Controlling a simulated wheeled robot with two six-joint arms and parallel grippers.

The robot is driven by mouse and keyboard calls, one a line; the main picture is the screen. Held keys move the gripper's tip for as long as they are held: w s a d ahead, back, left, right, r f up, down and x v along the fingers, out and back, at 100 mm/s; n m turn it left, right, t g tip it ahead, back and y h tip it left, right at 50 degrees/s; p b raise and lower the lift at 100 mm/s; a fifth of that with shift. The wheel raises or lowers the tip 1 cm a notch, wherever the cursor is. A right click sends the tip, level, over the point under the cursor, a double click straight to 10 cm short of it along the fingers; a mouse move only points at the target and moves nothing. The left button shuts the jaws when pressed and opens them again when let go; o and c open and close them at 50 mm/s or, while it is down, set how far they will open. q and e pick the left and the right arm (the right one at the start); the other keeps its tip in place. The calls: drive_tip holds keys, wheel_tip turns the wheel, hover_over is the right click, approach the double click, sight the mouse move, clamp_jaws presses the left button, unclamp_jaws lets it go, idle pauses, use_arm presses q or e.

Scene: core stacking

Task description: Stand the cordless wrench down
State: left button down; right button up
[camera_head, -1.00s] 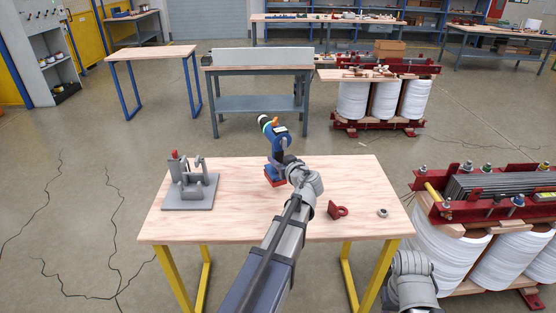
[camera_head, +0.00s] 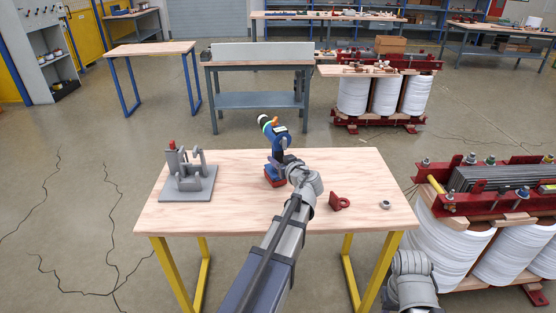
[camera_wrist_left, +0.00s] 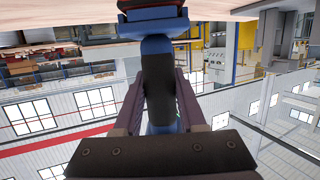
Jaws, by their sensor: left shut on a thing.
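The cordless wrench (camera_head: 282,139) is blue and dark, with a green-and-white ringed nose, an orange part and a red-and-blue battery foot (camera_head: 275,180). It is upright, foot down, over the back middle of the wooden table (camera_head: 235,215). My left gripper (camera_head: 286,163) is shut on its handle from the near side. In the left wrist view the dark grip (camera_wrist_left: 157,80) stands between the two fingers, with the foot (camera_wrist_left: 152,14) at the tabletop. I cannot tell whether the foot touches the wood. My right gripper is not in view; part of my right arm shows at lower right.
A grey fixture (camera_head: 187,183) with a red tip stands at the table's left. A red bracket (camera_head: 339,202) and a grey nut (camera_head: 385,205) lie at the right. The front left of the table is clear. A red-framed coil unit (camera_head: 455,236) stands beside the table.

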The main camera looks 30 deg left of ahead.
use_arm(q)
drive_tip(key=shift+f+b, duration=0.25)
drive_tip(key=shift+b, duration=0.05)
drive_tip(key=shift+c, duration=2)
unclamp_jaws()
drive_tip(key=p+v, duration=0.2)
drive_tip(key=v, duration=0.6)
drive_tip(key=shift+f, duration=0.1)
